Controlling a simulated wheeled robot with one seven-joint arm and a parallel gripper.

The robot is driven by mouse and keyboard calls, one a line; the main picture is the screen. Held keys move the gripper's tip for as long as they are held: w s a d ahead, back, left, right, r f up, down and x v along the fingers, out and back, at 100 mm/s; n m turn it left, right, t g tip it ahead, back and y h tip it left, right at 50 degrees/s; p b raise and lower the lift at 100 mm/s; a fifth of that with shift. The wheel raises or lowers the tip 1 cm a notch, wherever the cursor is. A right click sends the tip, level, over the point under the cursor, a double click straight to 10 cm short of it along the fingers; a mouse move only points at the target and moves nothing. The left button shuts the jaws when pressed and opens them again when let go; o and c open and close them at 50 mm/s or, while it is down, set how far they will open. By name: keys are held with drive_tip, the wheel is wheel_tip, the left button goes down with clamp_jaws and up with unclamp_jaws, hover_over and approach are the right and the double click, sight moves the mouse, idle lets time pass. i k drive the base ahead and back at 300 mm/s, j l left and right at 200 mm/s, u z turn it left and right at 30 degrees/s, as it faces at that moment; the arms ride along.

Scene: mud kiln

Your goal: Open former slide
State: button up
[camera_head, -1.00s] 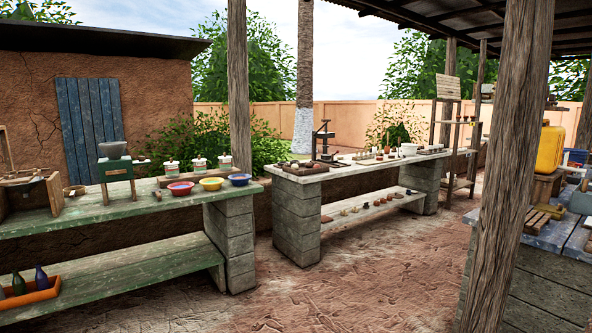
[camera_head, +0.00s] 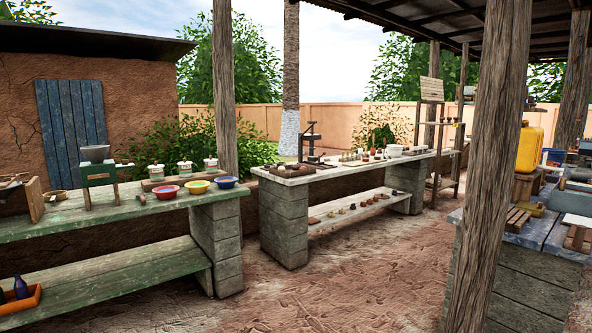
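No part that I can clearly tell as a former slide shows; the small items are too far off to make out. A dark press-like device (camera_head: 310,142) stands upright at the back of the middle bench (camera_head: 300,174). A green stand with a grey hopper (camera_head: 97,167) is on the green bench (camera_head: 90,217) at left. A wooden box (camera_head: 33,198) is cut by the left edge. My gripper is not in view.
A wooden post (camera_head: 490,170) stands close at right, before a blue-grey bench (camera_head: 535,232) with a yellow container (camera_head: 530,148). Bowls, such as a red one (camera_head: 168,192), line the green bench. Open dirt floor (camera_head: 350,275) lies between the benches.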

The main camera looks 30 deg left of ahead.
sight(314, 160)
drive_tip(key=i+j+u, duration=0.4)
drive_tip(key=i, duration=1)
drive_tip(key=i+u, duration=0.25)
drive_tip(key=i, duration=2.3)
drive_tip(key=i+j+z, duration=0.1)
drive_tip(key=i, duration=1.25)
drive_tip(key=i+j+z, duration=0.2)
drive_tip(key=i, duration=0.25)
drive_tip(key=i+z, duration=0.2)
drive_tip(key=i, duration=0.3)
drive_tip(key=i+j+z, duration=0.2)
drive_tip(key=i, duration=0.25)
drive_tip(key=i+j, duration=0.1)
drive_tip(key=j, duration=0.25)
drive_tip(key=i+j, duration=0.15)
drive_tip(key=j, duration=0.25)
